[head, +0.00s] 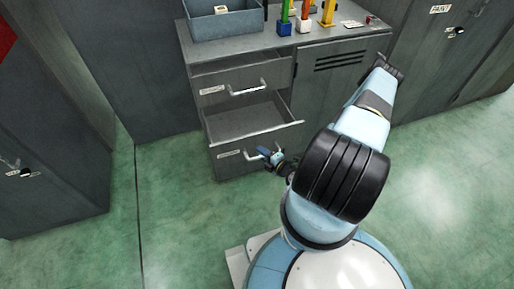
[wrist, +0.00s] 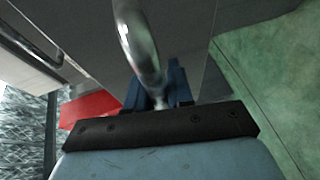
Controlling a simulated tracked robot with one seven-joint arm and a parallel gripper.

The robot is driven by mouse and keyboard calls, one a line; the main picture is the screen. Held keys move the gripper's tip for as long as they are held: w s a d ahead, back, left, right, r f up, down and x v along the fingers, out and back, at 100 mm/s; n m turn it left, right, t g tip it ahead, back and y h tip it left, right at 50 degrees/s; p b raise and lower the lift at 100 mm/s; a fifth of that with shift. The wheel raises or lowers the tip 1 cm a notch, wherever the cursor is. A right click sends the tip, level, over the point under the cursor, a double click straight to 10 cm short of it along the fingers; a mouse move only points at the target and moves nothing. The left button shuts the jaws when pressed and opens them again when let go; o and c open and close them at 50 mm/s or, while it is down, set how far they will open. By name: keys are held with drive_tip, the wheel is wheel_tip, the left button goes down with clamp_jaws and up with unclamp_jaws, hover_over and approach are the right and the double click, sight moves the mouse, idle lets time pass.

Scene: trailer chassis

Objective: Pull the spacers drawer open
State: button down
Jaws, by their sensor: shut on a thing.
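A grey cabinet (head: 345,85) has two stacked drawers on its left side. The lower drawer (head: 245,120) stands pulled out, with its bare inside showing. Its small front label is too small to read, so I cannot tell whether it says spacers. My gripper (head: 270,155) is shut on the lower drawer's bar handle (head: 251,156), at the right part of the bar. In the wrist view the metal handle (wrist: 138,40) runs down between my blue fingers (wrist: 160,88). The upper drawer (head: 225,97) has its own bar handle (head: 247,90), free of my gripper.
A blue-grey bin (head: 225,24) and several coloured upright pieces stand on the cabinet top. A dark cabinet (head: 45,130) stands at the left and another locker (head: 425,60) at the right. Green floor (head: 180,200) is clear in front of the drawers.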

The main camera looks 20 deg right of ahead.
drive_tip(key=shift+s+f, duration=0.15)
drive_tip(key=shift+s, duration=0.15)
drive_tip(key=c, duration=1.3)
unclamp_jaws()
drive_tip(key=shift+a, duration=0.1)
drive_tip(key=shift+o, duration=1)
drive_tip(key=v, duration=1.3)
drive_tip(key=shift+s+d, duration=0.25)
drive_tip(key=shift+s, duration=0.05)
